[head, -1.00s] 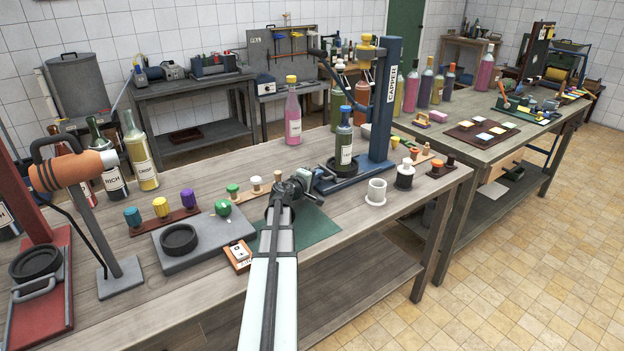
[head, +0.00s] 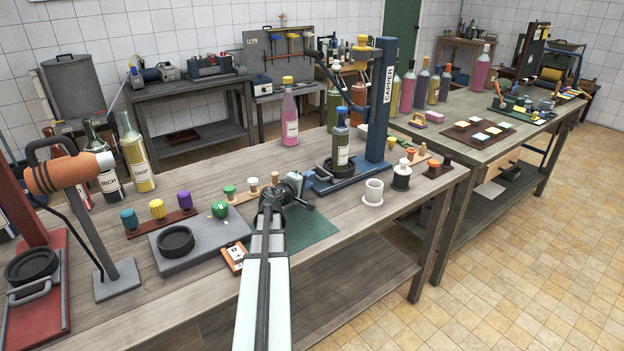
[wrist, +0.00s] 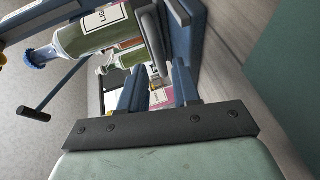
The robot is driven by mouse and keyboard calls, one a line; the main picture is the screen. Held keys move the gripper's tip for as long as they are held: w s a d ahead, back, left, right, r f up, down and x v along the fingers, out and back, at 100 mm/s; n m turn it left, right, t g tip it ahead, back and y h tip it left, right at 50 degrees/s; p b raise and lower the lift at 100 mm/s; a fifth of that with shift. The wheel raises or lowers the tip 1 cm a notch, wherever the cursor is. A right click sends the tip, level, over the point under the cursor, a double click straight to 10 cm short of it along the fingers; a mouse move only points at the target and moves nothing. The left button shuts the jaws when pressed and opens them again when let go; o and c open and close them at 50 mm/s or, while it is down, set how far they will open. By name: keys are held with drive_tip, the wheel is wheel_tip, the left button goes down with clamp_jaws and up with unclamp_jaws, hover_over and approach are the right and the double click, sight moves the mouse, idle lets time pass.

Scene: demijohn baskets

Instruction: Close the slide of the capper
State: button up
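The capper (head: 382,100) is a blue upright stand with a lever and a yellow head, on the near bench. A green, blue-topped bottle (head: 342,150) stands in the dark round holder at its base (head: 350,179). My gripper (head: 302,181) is just left of that base in the head view. In the wrist view my gripper (wrist: 157,82) has its two blue fingers apart, facing the base. The bottle (wrist: 92,36) and dark holder (wrist: 157,32) lie beyond the fingers there. A greyish part shows between the fingers. I cannot tell whether it is the slide's handle or touches them.
A white cup (head: 373,190) and a small dark-and-white bottle (head: 402,176) stand right of the base. A pink bottle (head: 290,118) is behind my gripper. Coloured stoppers (head: 158,209) and a grey plate (head: 200,238) lie left. A green mat (head: 308,230) lies below my gripper.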

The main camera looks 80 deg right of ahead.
drive_tip(key=v, duration=1)
drive_tip(key=shift+a, duration=0.15)
